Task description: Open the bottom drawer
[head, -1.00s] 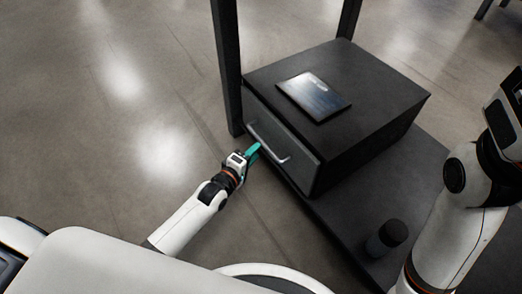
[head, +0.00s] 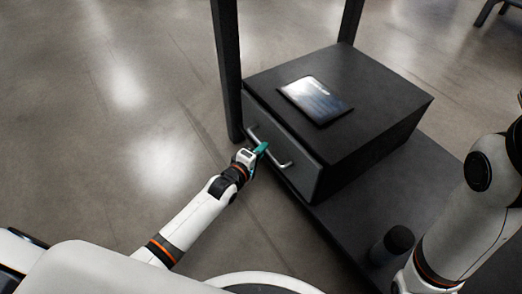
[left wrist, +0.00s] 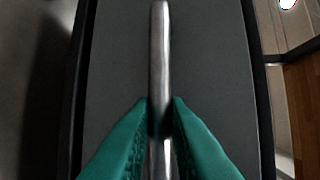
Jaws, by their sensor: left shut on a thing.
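The bottom drawer (head: 286,146) is a dark grey front on a black cabinet (head: 375,115) and looks closed. Its silver bar handle (head: 284,161) runs along the front. My left gripper (head: 262,148) has teal fingers and is at the middle of the handle. In the left wrist view the handle (left wrist: 160,60) runs up the picture between the two teal fingers (left wrist: 160,118), which are shut on it. The drawer front (left wrist: 215,80) fills the space behind. My right arm (head: 460,215) is at the right edge; its gripper is out of view.
A flat tablet-like panel (head: 315,100) lies on the cabinet top. A dark cylinder (head: 391,245) stands on the black base shelf (head: 350,215), near my right arm. The floor (head: 130,150) left of the drawer is clear.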

